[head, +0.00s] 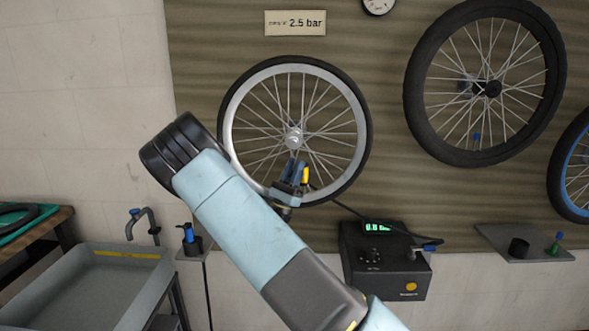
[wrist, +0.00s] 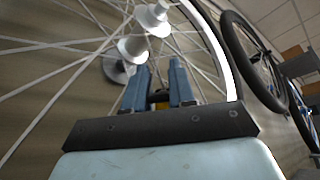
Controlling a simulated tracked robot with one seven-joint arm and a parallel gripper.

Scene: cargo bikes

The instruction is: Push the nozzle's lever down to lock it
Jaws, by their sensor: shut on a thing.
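A wheel with a silver rim (head: 294,69) and black tyre hangs on the wall board; its spokes, hub and pale rim (wrist: 213,45) fill much of the wrist view. My gripper (head: 293,166) is at the wheel's lower part, in front of the spokes. Its blue fingers (wrist: 159,68) are shut on a small yellow and dark piece (wrist: 160,101), seemingly the nozzle. In the head view a yellow lever (head: 305,176) sticks up beside the fingers. A black hose (head: 345,207) runs from there toward the pump. The valve and most of the nozzle are hidden by my gripper.
A black pump box (head: 385,270) with a green display stands below right. A 2.5 bar sign (head: 295,23) is above. A second wheel (head: 413,90) hangs at right. A grey tray (head: 95,290) and a small shelf (head: 525,240) are lower left and right.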

